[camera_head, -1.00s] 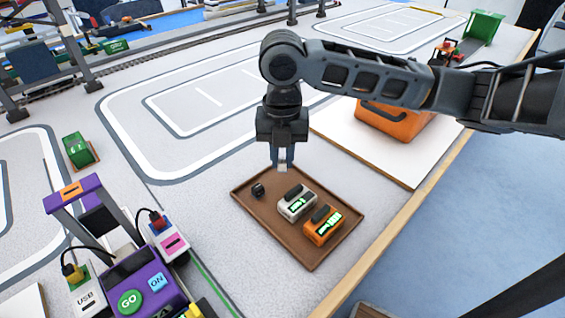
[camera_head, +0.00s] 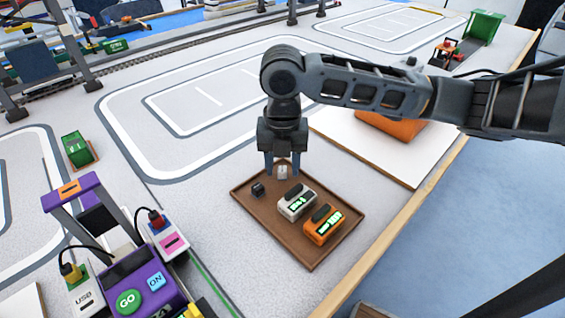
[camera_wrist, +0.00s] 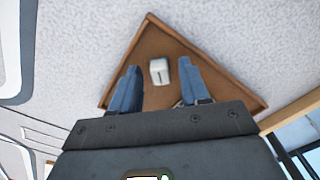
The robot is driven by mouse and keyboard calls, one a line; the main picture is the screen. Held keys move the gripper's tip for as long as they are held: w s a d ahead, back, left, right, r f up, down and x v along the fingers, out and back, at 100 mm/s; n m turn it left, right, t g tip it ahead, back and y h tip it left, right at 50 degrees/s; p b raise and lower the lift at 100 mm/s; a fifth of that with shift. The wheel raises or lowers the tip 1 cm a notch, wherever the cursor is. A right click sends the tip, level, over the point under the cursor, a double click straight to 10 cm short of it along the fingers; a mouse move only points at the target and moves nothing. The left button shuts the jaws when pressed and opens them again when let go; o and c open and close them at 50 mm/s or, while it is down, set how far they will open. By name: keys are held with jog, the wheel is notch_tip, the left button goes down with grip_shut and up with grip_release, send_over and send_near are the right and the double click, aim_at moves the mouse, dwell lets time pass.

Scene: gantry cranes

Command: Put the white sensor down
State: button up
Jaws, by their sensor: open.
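The small white sensor (camera_head: 282,173) sits in the far corner of the brown tray (camera_head: 305,262). In the wrist view the sensor (camera_wrist: 159,71) appears between the tips of my gripper (camera_wrist: 161,75), with a gap to each finger. My gripper (camera_head: 282,168) is open and points down over that corner, its fingers on either side of the sensor. The sensor seems to rest on the tray floor, though the exact contact is hard to see.
The tray also holds a small black piece (camera_head: 257,188), a white device with a green display (camera_head: 290,210) and an orange device (camera_head: 319,235). A purple console (camera_head: 140,285) stands at the lower left. A white board with an orange case (camera_head: 395,124) lies behind my arm.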

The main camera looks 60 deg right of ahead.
aim_at(283, 168)
jog(key=shift+r, duration=0.1)
notch_tip(283, 168, up, 12)
jog(key=p, duration=0.1)
jog(key=shift+p, duration=0.3)
jog(key=shift+s, duration=0.1)
dwell(0.5)
